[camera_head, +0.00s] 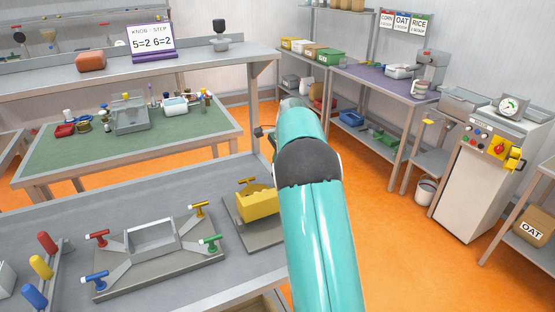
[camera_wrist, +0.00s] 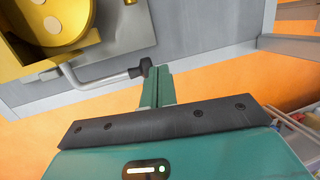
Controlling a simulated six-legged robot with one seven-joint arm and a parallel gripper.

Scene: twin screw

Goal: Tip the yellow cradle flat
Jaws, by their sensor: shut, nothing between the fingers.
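The yellow cradle (camera_head: 258,203) sits on a grey base plate (camera_head: 236,213) at the right end of the near bench, partly hidden by my teal arm. Its tilt is hard to judge. In the wrist view the yellow cradle (camera_wrist: 84,42) is at the upper left, with round recesses in its face. A metal crank rod (camera_wrist: 105,81) runs from beside it to a black knob (camera_wrist: 147,66). My gripper (camera_wrist: 157,72) is shut and empty, its tips right at the black knob. I cannot tell whether they touch it.
A grey fixture (camera_head: 150,240) with coloured T-handles stands left of the cradle, beside red, yellow and blue levers (camera_head: 40,267). A green-topped table (camera_head: 185,145) is behind. Orange floor (camera_head: 385,225) is open to the right, before a white machine (camera_head: 490,175).

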